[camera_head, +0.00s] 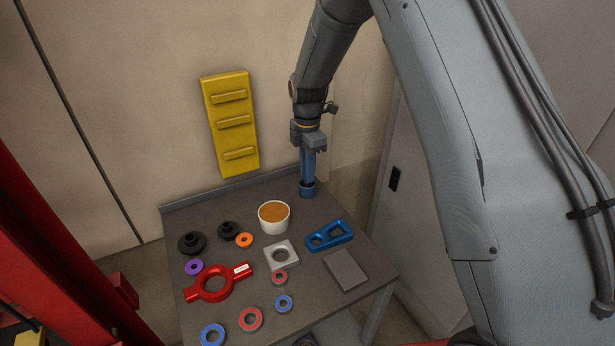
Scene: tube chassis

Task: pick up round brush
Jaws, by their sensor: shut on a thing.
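My gripper (308,138) is at the back right corner of the grey table, pointing down. It is shut on a blue upright cylindrical thing (308,165), which looks like the round brush. The thing's lower end reaches a short blue round holder (307,190) on the table. I cannot tell whether it is inside the holder or just above it. The gripper's fingers hide its upper end.
The table (320,292) holds a white cup with orange contents (274,217), a blue bracket (330,235), a red ring tool (215,284), black knobs (192,242) and several coloured rings. A yellow rack (231,123) hangs on the wall behind.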

